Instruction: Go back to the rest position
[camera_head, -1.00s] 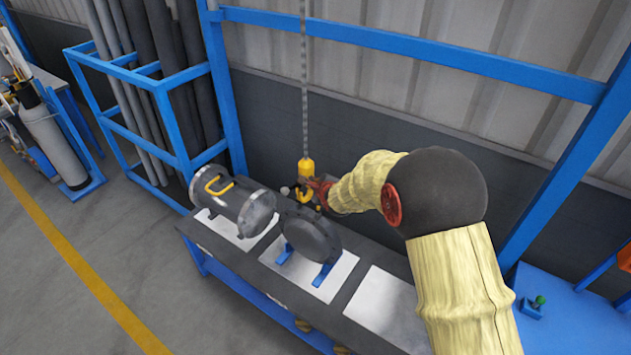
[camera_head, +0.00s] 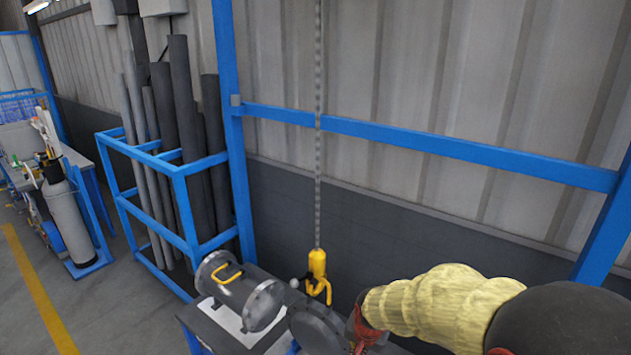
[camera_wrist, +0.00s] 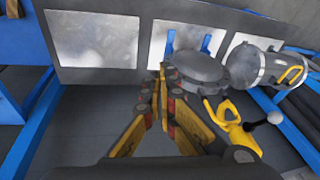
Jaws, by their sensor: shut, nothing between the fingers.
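My gripper (camera_wrist: 160,88) shows in the wrist view with its yellow and dark fingers closed together and nothing between them. In the head view my arm reaches in from the lower right, and its gripper end is mostly cut off or hidden near the bottom edge. The grey flanged shell with a yellow handle (camera_head: 240,290) lies on the bench; it also shows in the wrist view (camera_wrist: 262,68). A dark round flanged part (camera_wrist: 198,68) on blue supports sits beside it. The yellow hoist hook (camera_head: 318,277) hangs free on its chain, left of my arm.
The dark bench (camera_wrist: 150,15) carries pale plates. A blue frame upright (camera_head: 232,130) and crossbar (camera_head: 430,143) stand behind. A blue rack holds grey pipes (camera_head: 185,110) at the left. A gas cylinder (camera_head: 68,220) stands far left. Open floor (camera_head: 95,315) lies at the lower left.

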